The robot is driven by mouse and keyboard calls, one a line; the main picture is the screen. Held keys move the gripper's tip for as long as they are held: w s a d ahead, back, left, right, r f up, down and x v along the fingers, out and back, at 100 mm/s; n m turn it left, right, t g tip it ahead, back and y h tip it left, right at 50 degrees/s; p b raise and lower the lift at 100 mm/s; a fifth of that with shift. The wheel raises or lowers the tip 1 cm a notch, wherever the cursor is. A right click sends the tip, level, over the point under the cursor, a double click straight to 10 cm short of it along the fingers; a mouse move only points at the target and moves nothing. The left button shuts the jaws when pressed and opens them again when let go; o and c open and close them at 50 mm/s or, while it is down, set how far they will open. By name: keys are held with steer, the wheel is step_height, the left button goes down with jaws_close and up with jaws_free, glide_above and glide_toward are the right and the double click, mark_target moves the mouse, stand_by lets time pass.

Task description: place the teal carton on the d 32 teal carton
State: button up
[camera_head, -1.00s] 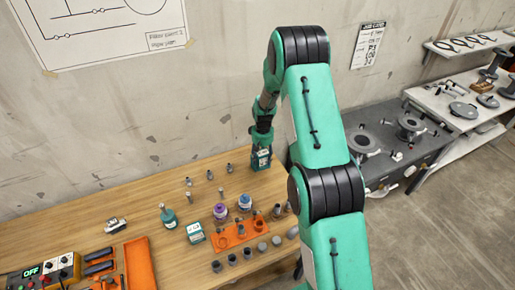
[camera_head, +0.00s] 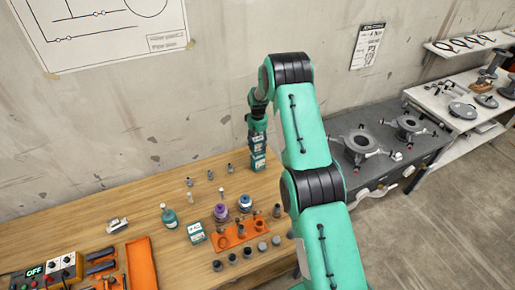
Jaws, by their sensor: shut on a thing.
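My gripper (camera_head: 257,134) is at the back right of the wooden bench, pointing down. It is shut on a teal carton (camera_head: 258,147) with a pale label. A second teal-and-white carton (camera_head: 259,163) shows directly below the held one, near the bench's back right. The held carton looks lined up over it; I cannot tell whether they touch. Another teal carton with a white face (camera_head: 195,233) stands at the middle of the bench, left of the orange rack. The labels are too small to read.
An orange rack (camera_head: 230,240) with fittings stands near the front, with several grey caps around it. A teal bottle (camera_head: 169,216), a purple-topped jar (camera_head: 221,212) and a blue-topped jar (camera_head: 245,203) stand behind it. Small fittings stand farther back. The back left of the bench is clear.

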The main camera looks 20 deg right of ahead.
mark_target(257, 148)
steer(key=shift+w, duration=0.2)
stand_by(0.3)
steer(key=shift+f+p, duration=0.45)
steer(key=shift+f, duration=1.25)
steer(key=shift+f, duration=0.1)
steer(key=o, duration=1.4)
steer(key=shift+f, duration=0.1)
steer(key=shift+r, duration=0.2)
steer(key=shift+r+b, duration=0.95)
steer(key=shift+r, duration=5)
steer(key=shift+r, duration=0.1)
